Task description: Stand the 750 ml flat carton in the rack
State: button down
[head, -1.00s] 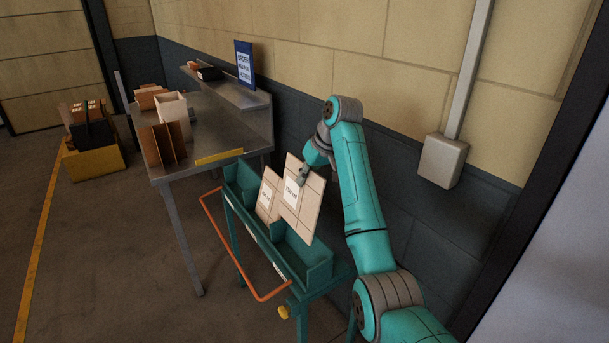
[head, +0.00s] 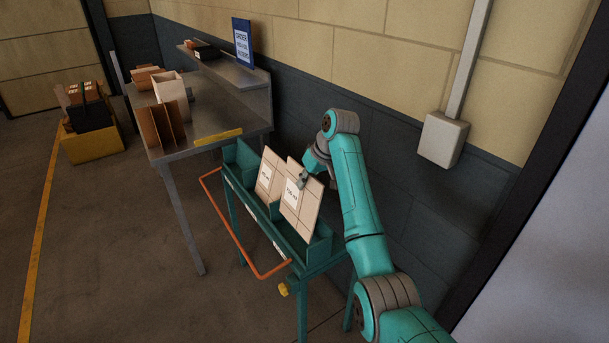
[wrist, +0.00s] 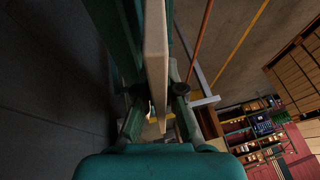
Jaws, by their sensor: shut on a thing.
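My gripper (head: 304,182) is shut on the upper edge of a flat tan carton (head: 299,205) with a white label; the label's print is too small to read. The carton leans back slightly, with its lower edge down in the near part of the green rack (head: 320,254); whether it touches the rack floor is hidden. In the wrist view, the carton (wrist: 156,55) shows edge-on between the two fingers (wrist: 159,98). A second labelled flat carton (head: 267,175) leans in the neighbouring compartment, partly behind the held one.
The rack has an orange rail (head: 236,238) along its front. Beyond it is a metal bench (head: 207,112) with a brown divider (head: 160,125) and a white open box (head: 170,88). A yellow crate (head: 92,145) stands on the floor at left. The wall is close behind the rack.

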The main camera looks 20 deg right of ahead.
aim_at(305, 199)
jog(key=shift+f, duration=3.4)
jog(key=c, duration=1.2)
grip_release()
